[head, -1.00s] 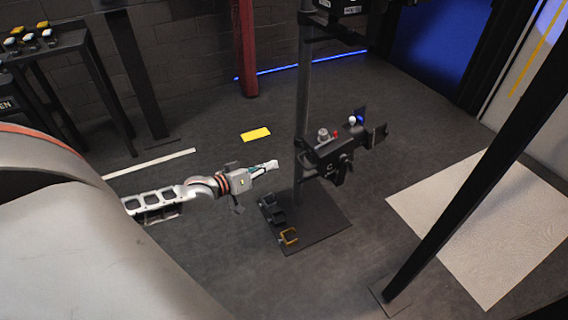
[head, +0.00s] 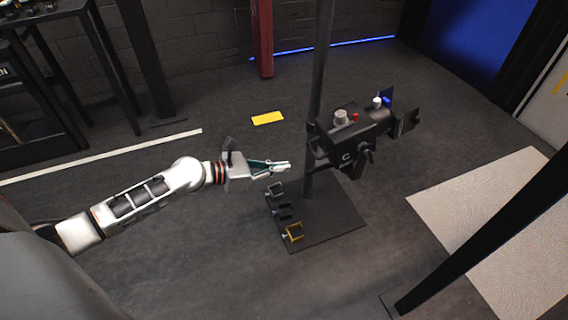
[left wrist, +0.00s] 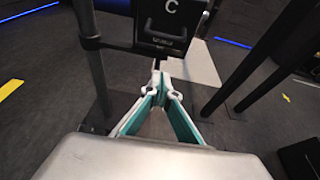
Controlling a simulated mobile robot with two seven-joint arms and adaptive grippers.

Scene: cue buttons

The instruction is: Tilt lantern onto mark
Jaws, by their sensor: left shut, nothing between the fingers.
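The lantern (head: 345,142) is a black box-shaped stage lamp fixed on a dark upright pole (head: 318,90). Grey, red, white and blue knobs show on its top and back, and flaps spread at its right end. In the left wrist view its face with a letter C (left wrist: 168,22) fills the top middle. My left gripper (head: 288,166) is shut and empty, its tips just left of the pole and lantern, with a visible gap. In the left wrist view its fingertips (left wrist: 160,78) meet below the lantern. A yellow mark (head: 267,118) lies on the floor behind. My right gripper is not seen.
The pole stands on a dark base plate (head: 335,228) with several clamps, one of them yellow (head: 293,232). A pale floor panel (head: 490,215) lies at right, beside a slanting black post (head: 470,220). A red column (head: 262,40) stands at the back wall. Floor left of the plate is clear.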

